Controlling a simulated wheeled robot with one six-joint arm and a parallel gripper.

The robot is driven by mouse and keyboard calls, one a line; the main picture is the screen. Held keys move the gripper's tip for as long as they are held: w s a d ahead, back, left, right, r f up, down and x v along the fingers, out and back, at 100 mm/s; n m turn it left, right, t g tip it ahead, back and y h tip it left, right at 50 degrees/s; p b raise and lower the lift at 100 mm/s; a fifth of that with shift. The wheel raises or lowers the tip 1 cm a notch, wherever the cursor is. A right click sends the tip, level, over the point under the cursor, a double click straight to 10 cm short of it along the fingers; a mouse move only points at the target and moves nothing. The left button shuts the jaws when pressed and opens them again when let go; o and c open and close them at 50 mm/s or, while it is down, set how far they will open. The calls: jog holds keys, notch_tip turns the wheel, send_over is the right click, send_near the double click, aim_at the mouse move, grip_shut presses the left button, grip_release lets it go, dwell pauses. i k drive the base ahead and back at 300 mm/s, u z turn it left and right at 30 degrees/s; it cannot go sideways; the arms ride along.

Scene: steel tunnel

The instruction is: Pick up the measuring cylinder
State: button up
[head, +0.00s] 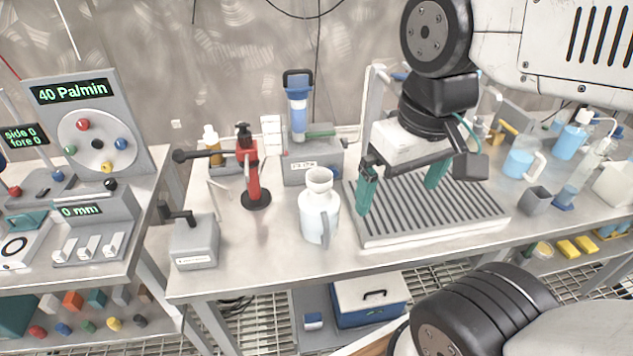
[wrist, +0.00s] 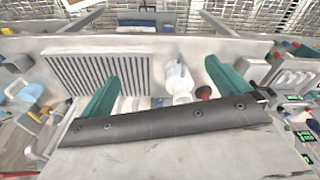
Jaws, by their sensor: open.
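A tall clear cylinder with blue liquid and a blue foot, which looks like the measuring cylinder (head: 580,182), stands near the right end of the bench in the head view. I cannot make it out in the wrist view. My gripper (head: 402,182) is open and empty, its two green fingers pointing down over the ribbed grey tray (head: 470,212), well left of the cylinder. In the wrist view, my gripper (wrist: 161,72) has its fingers wide apart, with a white jug (wrist: 180,86) showing between them.
The white jug (head: 319,212) stands left of the tray, and a red stand (head: 252,175) is behind it. Near the cylinder are a jug of blue liquid (head: 522,158), a small grey cup (head: 536,201) and a white container (head: 615,184). The front bench strip is mostly bare.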

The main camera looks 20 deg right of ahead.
aim_at(599, 150)
jog(key=z, duration=2)
jog(key=k, duration=0.85)
jog(key=z, duration=0.85)
jog(key=i, duration=0.95)
jog(key=u, duration=0.1)
